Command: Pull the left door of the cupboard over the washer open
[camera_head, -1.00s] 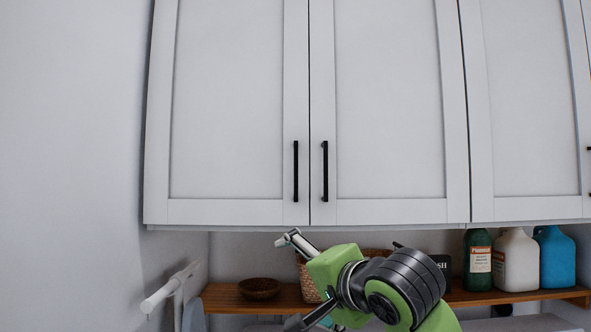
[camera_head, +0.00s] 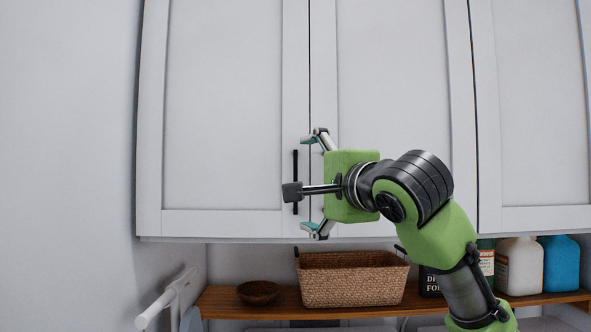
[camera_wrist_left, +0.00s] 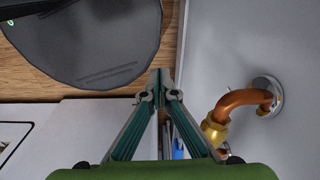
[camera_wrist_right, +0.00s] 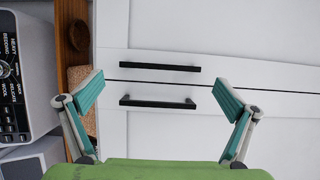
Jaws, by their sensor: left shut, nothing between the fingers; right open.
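The white cupboard's left door (camera_head: 222,110) is closed, level with the door beside it. Its black vertical bar handle (camera_head: 295,165) is partly covered by a dark part on my right wrist. My right gripper (camera_head: 308,183) is open and upright in front of the doors near the handles, with nothing between its fingers. In the right wrist view, turned sideways, the left door's handle (camera_wrist_right: 160,66) is the upper bar and the neighbouring door's handle (camera_wrist_right: 158,102) the lower. Both lie ahead, apart from the fingers. My left gripper (camera_wrist_left: 163,78) is shut and empty, seen only in the left wrist view.
Below the cupboard, a wooden shelf (camera_head: 225,300) holds a bowl (camera_head: 258,292), a wicker basket (camera_head: 353,280) and bottles (camera_head: 519,266). A side wall (camera_head: 70,120) stands left. A copper pipe (camera_wrist_left: 240,103) is close to my left gripper.

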